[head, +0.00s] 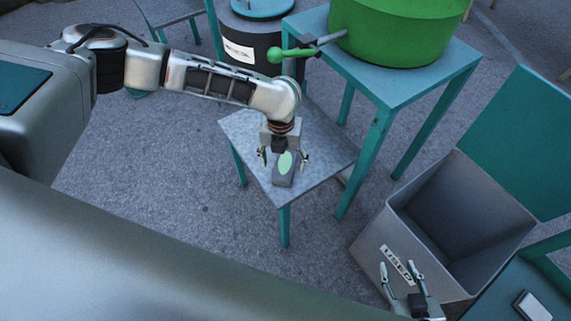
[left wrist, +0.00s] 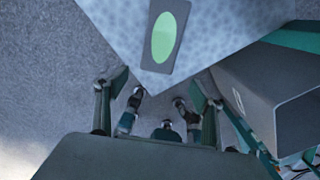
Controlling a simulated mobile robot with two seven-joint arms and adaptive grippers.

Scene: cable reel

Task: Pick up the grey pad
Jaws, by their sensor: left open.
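The grey pad (head: 283,181) lies on the small grey-topped table (head: 325,160) and has a light green oval on its top. In the left wrist view the pad (left wrist: 163,40) lies near the table's corner, ahead of the fingertips. My left gripper (head: 283,159) points down at the pad, with its fingers apart and nothing between them in the left wrist view (left wrist: 158,99). I cannot tell the exact height of the fingertips above the pad. My right gripper (head: 401,270) is at the lower right, in front of the grey bin, with its fingers apart and empty.
A taller teal table (head: 440,75) with a green drum (head: 395,30) and a green-knobbed handle (head: 276,55) stands behind the small table. A dark labelled container (head: 240,48) is behind the left arm. An open grey bin (head: 375,245) stands to the right.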

